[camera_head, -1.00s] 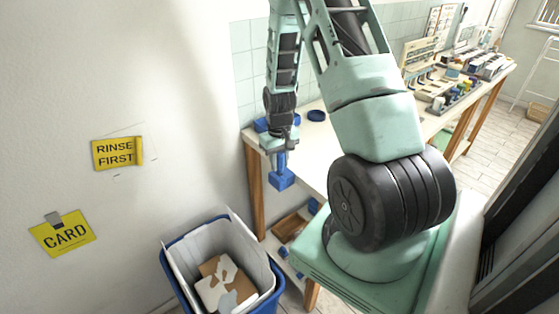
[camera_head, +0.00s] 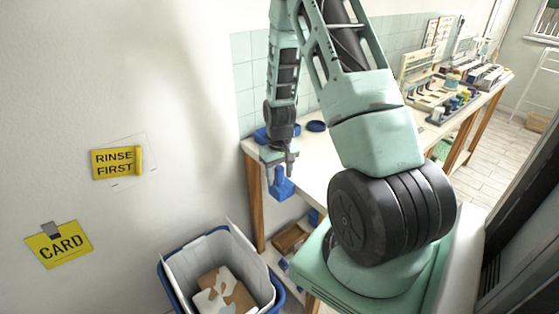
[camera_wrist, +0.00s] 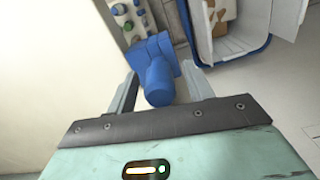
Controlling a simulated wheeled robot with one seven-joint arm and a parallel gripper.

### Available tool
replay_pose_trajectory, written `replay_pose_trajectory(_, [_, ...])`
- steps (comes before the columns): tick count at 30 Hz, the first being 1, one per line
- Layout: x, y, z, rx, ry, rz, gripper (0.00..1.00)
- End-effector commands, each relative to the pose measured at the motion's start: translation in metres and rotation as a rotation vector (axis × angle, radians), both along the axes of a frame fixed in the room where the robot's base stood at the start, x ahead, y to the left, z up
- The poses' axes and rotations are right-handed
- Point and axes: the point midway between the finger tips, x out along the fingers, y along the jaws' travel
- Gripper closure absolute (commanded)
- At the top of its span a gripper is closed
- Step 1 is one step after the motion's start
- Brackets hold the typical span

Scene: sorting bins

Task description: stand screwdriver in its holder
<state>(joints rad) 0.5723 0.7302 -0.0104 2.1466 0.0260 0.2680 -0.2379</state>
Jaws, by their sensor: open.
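My gripper (camera_head: 279,166) points down at the near left end of the workbench, with its two fingers apart. A blue piece (camera_head: 283,187) with a narrow upper part and a blocky lower part is just below the fingers. In the wrist view my gripper (camera_wrist: 163,74) is open, and the rounded end of the blue piece (camera_wrist: 158,82) lies between the fingers, with a gap at the right finger. I cannot tell whether this piece is the screwdriver's handle, its holder, or both together. No metal shaft shows.
A blue-rimmed bin (camera_head: 165,279) with card stands on the floor at the lower left. The wall with yellow signs (camera_head: 118,162) is at left.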

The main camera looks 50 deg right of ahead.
Motion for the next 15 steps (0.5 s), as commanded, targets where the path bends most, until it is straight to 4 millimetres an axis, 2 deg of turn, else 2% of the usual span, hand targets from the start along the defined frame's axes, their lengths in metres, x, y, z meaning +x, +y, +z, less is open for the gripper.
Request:
replay_pose_trajectory(5, [0.001,-0.001,0.021,-0.004,-0.005,0.000,0.48])
replay_pose_trajectory(15, [0.002,-0.001,0.096,-0.005,-0.007,0.000,0.48])
